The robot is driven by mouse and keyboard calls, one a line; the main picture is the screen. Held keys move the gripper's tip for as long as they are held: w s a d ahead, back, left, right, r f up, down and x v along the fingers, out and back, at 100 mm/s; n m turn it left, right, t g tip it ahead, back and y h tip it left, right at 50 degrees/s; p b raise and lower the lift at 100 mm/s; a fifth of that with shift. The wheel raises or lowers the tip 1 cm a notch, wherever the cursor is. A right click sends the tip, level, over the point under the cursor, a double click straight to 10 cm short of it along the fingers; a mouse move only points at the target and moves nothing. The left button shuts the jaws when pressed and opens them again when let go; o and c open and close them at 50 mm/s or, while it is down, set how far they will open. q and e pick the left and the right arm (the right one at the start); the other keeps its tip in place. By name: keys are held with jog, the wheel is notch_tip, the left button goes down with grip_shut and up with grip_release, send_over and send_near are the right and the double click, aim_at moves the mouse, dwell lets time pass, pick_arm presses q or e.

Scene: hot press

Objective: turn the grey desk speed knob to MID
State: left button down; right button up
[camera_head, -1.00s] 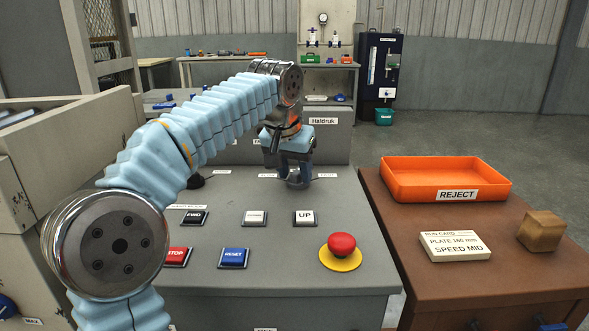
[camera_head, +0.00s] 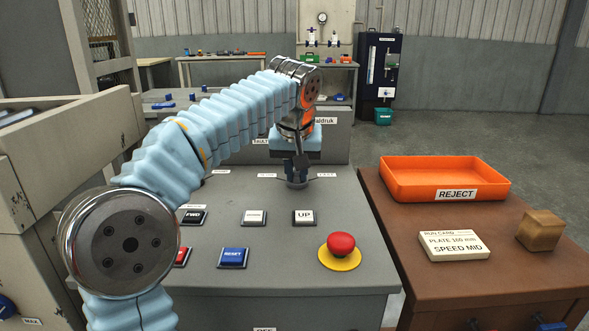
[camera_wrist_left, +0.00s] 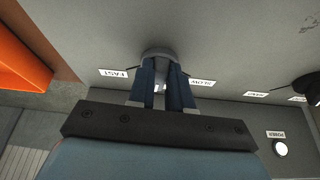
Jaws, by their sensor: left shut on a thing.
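The grey speed knob (camera_head: 297,184) stands on the far part of the grey desk (camera_head: 330,215), between two small white labels. In the left wrist view the knob (camera_wrist_left: 158,52) sits between the labels FAST (camera_wrist_left: 113,73) and SLOW (camera_wrist_left: 203,82). My left gripper (camera_head: 298,174) reaches down over the desk and is shut on the knob. Its two dark blue fingers (camera_wrist_left: 161,78) lie on either side of the knob in the left wrist view. The fingers hide much of the knob, so I cannot tell where it points. My right gripper is not in view.
Nearer on the desk are several push buttons, including UP (camera_head: 304,217) and blue RESET (camera_head: 233,257), and a red mushroom button (camera_head: 341,245). On the brown table at right are the orange REJECT tray (camera_head: 445,180), a SPEED MID card (camera_head: 454,245) and a wooden block (camera_head: 541,230).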

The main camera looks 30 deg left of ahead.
pick_arm(q)
jog(key=shift+w+d+n, duration=0.1)
jog(key=shift+n, duration=0.5)
jog(key=c, duration=1)
grip_release()
jog(key=shift+c, duration=0.2)
jog(key=shift+r, duration=0.1)
jog(key=v, duration=1.3)
jog(key=shift+d+r, duration=0.3)
